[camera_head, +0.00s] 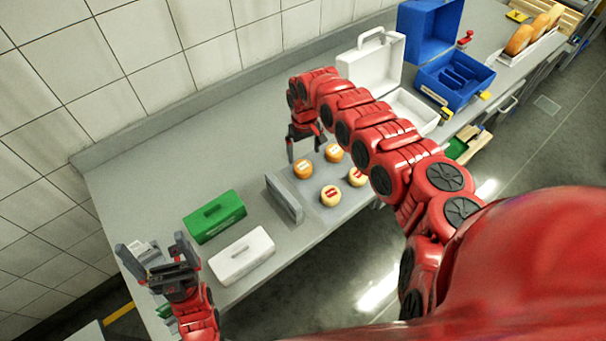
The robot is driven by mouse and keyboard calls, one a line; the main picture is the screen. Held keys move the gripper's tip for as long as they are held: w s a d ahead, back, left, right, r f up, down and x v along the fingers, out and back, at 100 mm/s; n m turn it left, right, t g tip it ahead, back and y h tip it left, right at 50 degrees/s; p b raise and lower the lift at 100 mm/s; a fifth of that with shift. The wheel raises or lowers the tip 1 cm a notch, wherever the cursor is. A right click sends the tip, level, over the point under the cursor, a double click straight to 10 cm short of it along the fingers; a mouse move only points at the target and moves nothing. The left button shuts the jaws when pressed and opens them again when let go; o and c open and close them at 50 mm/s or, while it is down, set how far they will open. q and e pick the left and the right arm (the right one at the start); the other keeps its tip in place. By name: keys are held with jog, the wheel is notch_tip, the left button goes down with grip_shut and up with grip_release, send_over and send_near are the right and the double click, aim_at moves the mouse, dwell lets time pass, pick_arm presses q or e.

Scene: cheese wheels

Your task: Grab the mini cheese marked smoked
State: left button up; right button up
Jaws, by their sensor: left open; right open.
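Several mini cheeses sit on a grey board (316,207) on the counter. Two are orange, one at the left (303,169) and one at the back (334,153). Two are pale with red marks, one in front (330,195) and one at the right (357,177), partly hidden by my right arm. The labels are too small to read. My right gripper (305,152) is open and empty, pointing down just above and behind the orange cheeses. My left gripper (158,262) is open and empty at the counter's left end, away from the cheeses.
A grey upright plate (284,198) stands left of the cheeses. A green box (214,215) and a white box (242,255) lie further left. An open white case (370,62), an open blue case (455,80) and orange cheese wheels (519,40) are at the right. A tiled wall runs behind.

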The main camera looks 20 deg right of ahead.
aim_at(302, 165)
jog(key=f+b, duration=0.1)
jog(key=f, duration=0.1)
jog(key=f+b, duration=0.2)
jog(key=f, duration=0.1)
jog(key=f+b, duration=0.2)
jog(key=shift+a+f, duration=0.2)
jog(key=shift+a, duration=0.1)
jog(key=shift+r, duration=0.15)
jog(key=shift+c, duration=0.2)
jog(key=c, duration=1.4)
jog(key=shift+o, duration=0.2)
jog(key=shift+r, duration=0.1)
